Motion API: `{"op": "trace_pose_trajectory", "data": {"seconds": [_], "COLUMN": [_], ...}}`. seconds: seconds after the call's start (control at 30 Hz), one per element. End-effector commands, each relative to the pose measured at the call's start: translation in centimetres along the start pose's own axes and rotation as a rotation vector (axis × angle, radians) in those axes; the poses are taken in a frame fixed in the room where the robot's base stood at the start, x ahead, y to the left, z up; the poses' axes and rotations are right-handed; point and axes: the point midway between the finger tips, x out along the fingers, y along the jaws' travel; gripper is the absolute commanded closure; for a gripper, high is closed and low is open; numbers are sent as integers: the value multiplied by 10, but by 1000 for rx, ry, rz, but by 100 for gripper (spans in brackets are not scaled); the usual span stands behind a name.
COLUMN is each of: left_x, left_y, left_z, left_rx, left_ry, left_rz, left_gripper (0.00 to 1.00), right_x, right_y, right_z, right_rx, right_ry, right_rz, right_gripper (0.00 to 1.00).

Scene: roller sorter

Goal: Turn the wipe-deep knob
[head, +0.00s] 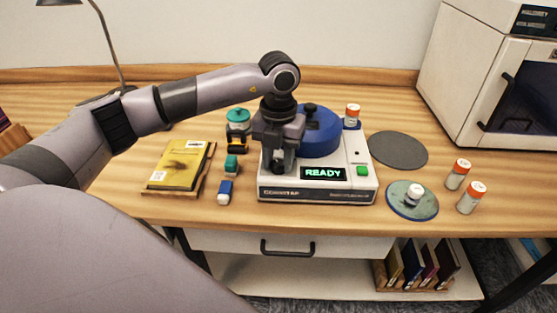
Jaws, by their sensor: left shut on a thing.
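A white machine (318,194) with a blue round lid stands on the wooden desk, and its display (323,174) reads READY. My left gripper (279,166) points down over the machine's left front part. It is shut on a dark knob there, which the fingers mostly hide. I cannot read any label by the knob or tell how far it is turned. A green button (362,171) sits to the right of the display. My right gripper is out of view.
A yellow book (179,165) and small blue and teal items lie left of the machine. A grey disc (399,150), a round dish (411,207) and orange-capped bottles (458,174) stand to the right. A white cabinet (490,75) fills the back right.

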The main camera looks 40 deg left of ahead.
Motion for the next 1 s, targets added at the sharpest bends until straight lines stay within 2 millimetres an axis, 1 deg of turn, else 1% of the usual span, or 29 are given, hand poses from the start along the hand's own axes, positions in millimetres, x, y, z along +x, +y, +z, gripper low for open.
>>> {"op": "trace_pose_trajectory", "data": {"seconds": [0.03, 0.3, 1.0], "left_x": [1, 1, 0], "left_y": [0, 0, 0], "left_z": [0, 0, 0], "left_rx": [44, 301, 960], "left_ry": [0, -1, -4], "left_rz": [-1, -1, 0], "left_gripper": [95, 95, 95], "right_x": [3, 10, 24], "right_y": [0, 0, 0], "right_z": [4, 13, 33], "right_rx": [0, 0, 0], "right_ry": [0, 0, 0], "right_rz": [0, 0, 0], "right_gripper": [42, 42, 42]}}
